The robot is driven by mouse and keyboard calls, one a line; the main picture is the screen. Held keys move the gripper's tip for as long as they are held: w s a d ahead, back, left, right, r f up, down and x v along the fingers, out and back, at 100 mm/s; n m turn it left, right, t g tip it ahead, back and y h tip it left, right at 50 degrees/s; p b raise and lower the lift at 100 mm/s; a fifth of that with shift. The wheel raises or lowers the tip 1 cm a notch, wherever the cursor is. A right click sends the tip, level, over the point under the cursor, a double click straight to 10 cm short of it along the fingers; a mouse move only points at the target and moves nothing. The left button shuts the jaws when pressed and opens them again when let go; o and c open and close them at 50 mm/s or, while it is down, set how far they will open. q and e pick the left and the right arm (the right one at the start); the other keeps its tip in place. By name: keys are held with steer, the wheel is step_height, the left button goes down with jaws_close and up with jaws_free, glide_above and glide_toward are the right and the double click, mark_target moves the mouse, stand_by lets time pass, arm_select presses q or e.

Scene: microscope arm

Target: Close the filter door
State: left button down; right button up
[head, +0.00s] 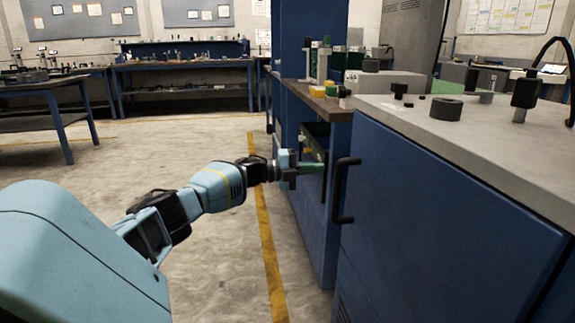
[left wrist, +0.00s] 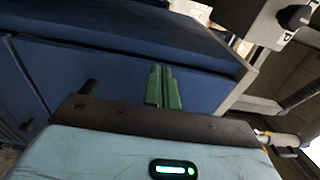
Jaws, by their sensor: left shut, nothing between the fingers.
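My left gripper (head: 312,167) is at the end of my outstretched left arm, in front of the blue cabinet side. Its green fingers are pressed together and empty; they also show in the left wrist view (left wrist: 163,88). A small dark panel (head: 317,135), which looks like the filter door, stands at a recess in the blue cabinet just behind and above the fingers. The fingers overlap its lower part in the picture, and I cannot tell whether they touch it. How far it stands open is unclear. My right gripper is not in view.
A black bar handle (head: 342,190) sticks out of the nearer blue cabinet (head: 440,210), just right of the gripper. Its grey top (head: 410,115) carries small black parts. A brown ledge (head: 322,103) holds bottles and yellow items. The floor to the left is free.

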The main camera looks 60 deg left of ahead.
arm_select(q)
steer(key=s+a+b, duration=0.3)
steer(key=a, duration=0.3)
steer(key=shift+s+f, duration=0.15)
steer(key=shift+f, duration=0.15)
steer(key=shift+r, duration=0.1)
